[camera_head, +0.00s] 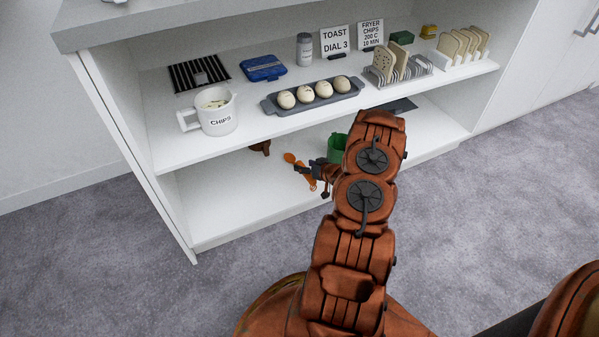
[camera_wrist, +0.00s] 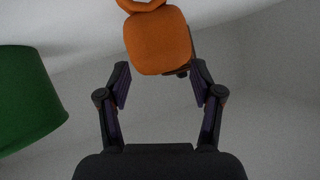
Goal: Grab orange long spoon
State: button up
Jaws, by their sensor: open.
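The orange long spoon (camera_head: 301,168) is on the lower shelf of the white unit, in front of my gripper (camera_head: 318,170). In the wrist view an orange, rounded flat part with a ring-like piece above it (camera_wrist: 158,42) shows at the top centre, just beyond my fingertips. My gripper (camera_wrist: 160,85) is open, with its two fingers apart and nothing between them. Part of the orange thing is cut off by the top of the wrist view, and my arm and gripper hide some of it in the head view.
A green container (camera_head: 337,148) stands close by on the lower shelf; it also shows at the left in the wrist view (camera_wrist: 28,100). A brown object (camera_head: 260,148) is farther left. The upper shelf (camera_head: 190,150) overhangs, bearing a CHIPS mug (camera_head: 214,112) and an egg tray (camera_head: 340,97).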

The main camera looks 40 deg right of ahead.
aim_at(302, 164)
jog(key=shift+w+d+f, duration=0.15)
jog(key=shift+d+f, duration=0.2)
jog(key=shift+d, duration=0.1)
jog(key=b+x, duration=0.2)
jog(key=x, duration=0.2)
jog(key=shift+b, duration=0.3)
jog(key=shift+w, duration=0.25)
grip_shut()
